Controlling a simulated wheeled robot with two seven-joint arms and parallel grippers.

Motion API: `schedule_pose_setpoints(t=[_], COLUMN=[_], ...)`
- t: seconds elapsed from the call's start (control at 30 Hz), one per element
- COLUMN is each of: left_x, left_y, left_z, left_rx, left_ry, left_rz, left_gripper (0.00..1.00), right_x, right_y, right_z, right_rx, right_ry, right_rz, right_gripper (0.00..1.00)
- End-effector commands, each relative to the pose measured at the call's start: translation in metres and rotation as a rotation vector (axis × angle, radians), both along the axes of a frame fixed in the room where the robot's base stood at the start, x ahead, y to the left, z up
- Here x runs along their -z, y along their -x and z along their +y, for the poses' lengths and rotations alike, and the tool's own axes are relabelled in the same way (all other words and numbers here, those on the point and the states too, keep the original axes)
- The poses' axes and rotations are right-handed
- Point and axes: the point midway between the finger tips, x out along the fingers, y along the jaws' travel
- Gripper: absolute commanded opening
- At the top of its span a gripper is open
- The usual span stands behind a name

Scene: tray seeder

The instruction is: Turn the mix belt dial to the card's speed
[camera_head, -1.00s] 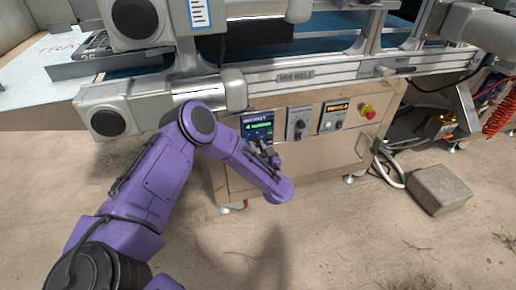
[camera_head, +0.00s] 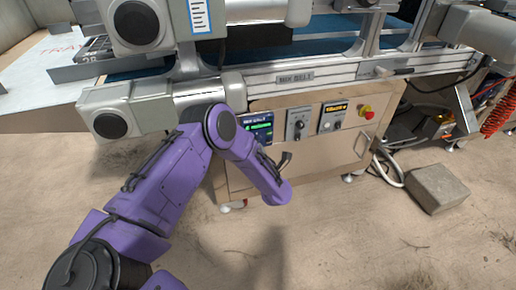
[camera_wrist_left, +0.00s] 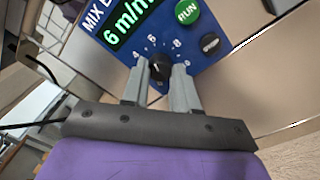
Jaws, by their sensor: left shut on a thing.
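The mix belt control panel (camera_wrist_left: 193,47) is blue, with a black dial knob (camera_wrist_left: 160,66) inside a ring of white numbers. Its green readout (camera_wrist_left: 128,24) shows 6 m/min, partly cut off in the left wrist view. My left gripper (camera_wrist_left: 160,75) is shut on the knob, one grey finger on each side. In the head view the panel (camera_head: 257,127) is on the cabinet front, and my purple left forearm hides its lower part and the dial. A white card with blue lines (camera_head: 200,15) is at the top; its text is too small to read. My right gripper is not in view.
A green RUN button (camera_wrist_left: 187,11) and a black button (camera_wrist_left: 209,43) sit close to the dial. Other panels with a knob (camera_head: 298,124) and a red stop button (camera_head: 367,112) are to the right. The conveyor rail (camera_head: 310,75) runs above the cabinet (camera_head: 320,155).

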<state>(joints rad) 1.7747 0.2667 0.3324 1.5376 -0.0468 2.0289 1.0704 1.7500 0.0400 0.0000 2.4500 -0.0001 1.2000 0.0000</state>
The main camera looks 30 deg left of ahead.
Motion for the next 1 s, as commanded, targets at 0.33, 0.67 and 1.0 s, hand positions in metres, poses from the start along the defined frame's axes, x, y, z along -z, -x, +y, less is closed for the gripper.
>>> schedule_pose_setpoints(t=[0.33,0.67,1.0], left_x=[0.0015,0.0019,0.0013], left_y=[0.0014,0.0017,0.0007], left_z=[0.0012,0.0015,0.0004], left_rx=[-0.004,-0.005,-0.002], left_ry=[-0.065,-0.072,-0.072], left_rz=[0.081,0.088,0.087], left_gripper=[0.00,0.00,0.54], right_x=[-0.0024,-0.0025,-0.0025], right_y=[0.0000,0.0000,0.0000], right_z=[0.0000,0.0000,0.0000], right_rx=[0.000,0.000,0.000], right_ry=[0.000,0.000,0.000], right_rz=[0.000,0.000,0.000], right_gripper=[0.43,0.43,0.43])
